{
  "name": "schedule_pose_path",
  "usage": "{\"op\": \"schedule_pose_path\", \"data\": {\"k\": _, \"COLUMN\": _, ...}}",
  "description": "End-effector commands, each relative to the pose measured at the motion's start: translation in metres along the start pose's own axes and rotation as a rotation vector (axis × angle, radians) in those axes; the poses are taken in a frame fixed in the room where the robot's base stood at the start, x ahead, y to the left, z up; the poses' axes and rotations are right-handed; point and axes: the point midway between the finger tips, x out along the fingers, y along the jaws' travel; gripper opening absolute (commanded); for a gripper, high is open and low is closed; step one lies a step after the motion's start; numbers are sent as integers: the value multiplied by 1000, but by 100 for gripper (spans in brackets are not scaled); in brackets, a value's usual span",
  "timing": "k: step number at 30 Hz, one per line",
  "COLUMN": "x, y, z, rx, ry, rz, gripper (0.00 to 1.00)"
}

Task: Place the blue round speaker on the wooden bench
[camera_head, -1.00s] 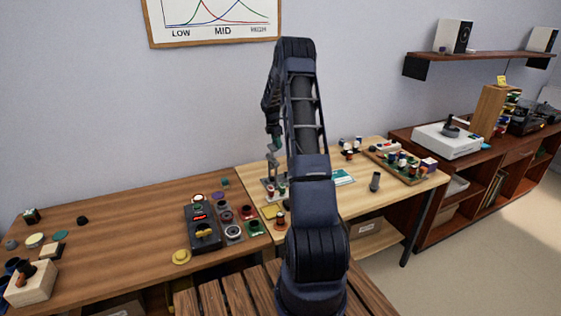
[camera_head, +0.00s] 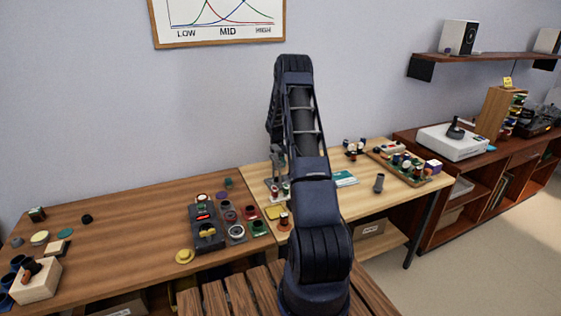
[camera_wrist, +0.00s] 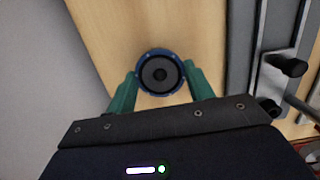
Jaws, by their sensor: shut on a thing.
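The round speaker (camera_wrist: 160,72), with a dark cone and a blue rim, sits between the green fingers of my gripper (camera_wrist: 160,78) in the wrist view. The fingers are shut on its sides, and light wood shows behind it. In the head view my own arm largely hides the gripper, and I cannot make out the speaker there. A slatted wooden bench (camera_head: 238,294) stands in the foreground, partly covered by my arm.
A brown wooden table (camera_head: 120,235) with knobs and small parts is at left. A light wood table (camera_head: 335,205) holds a grey cylinder (camera_head: 379,183) and a tray of parts (camera_head: 425,177).

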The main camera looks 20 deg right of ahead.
Motion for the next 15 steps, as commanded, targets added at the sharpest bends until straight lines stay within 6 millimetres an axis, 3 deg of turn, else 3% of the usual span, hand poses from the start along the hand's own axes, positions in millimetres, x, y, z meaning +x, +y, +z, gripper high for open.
{"op": "schedule_pose_path", "data": {"k": 7, "x": 3, "y": 0, "z": 0, "rx": 0, "ry": 0, "rz": 0, "gripper": 26}}
{"op": "schedule_pose_path", "data": {"k": 8, "x": 3, "y": 0, "z": 0, "rx": 0, "ry": 0, "rz": 0, "gripper": 54}}
{"op": "schedule_pose_path", "data": {"k": 9, "x": 3, "y": 0, "z": 0, "rx": 0, "ry": 0, "rz": 0, "gripper": 62}}
{"op": "schedule_pose_path", "data": {"k": 11, "x": 3, "y": 0, "z": 0, "rx": 0, "ry": 0, "rz": -1, "gripper": 74}}
{"op": "schedule_pose_path", "data": {"k": 15, "x": 3, "y": 0, "z": 0, "rx": 0, "ry": 0, "rz": -1, "gripper": 74}}
